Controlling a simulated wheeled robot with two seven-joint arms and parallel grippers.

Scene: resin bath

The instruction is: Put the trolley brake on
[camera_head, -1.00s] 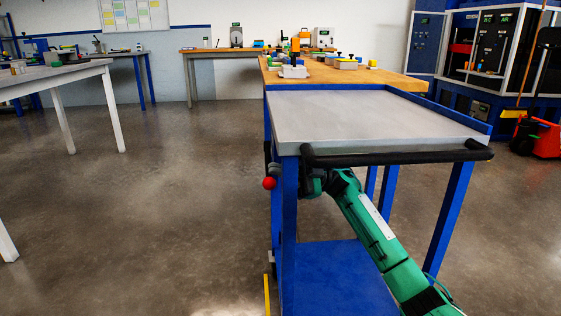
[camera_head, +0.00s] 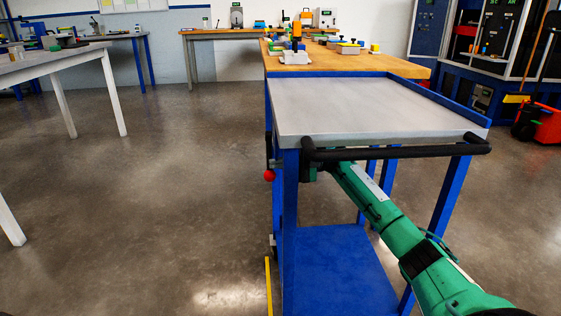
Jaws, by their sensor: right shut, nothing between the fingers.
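The trolley (camera_head: 375,105) has a grey top, blue legs and a black push handle (camera_head: 400,151) along its near edge. A red ball knob (camera_head: 269,175) sits low beside the trolley's near left corner, next to a dark upright part and a small grey piece. It appears to be the brake lever's knob. My right gripper (camera_head: 308,172) is under the handle, just right of the near left leg. It is shut and empty, apart from the knob, with the leg between them. Its fingertips are largely hidden. My left gripper is out of view.
A wooden bench (camera_head: 345,66) with several small items adjoins the trolley's far end. The trolley's blue lower shelf (camera_head: 340,270) is empty. A yellow strip (camera_head: 268,285) is by the left leg. The floor (camera_head: 170,200) on the left is clear up to a white-legged table (camera_head: 60,65).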

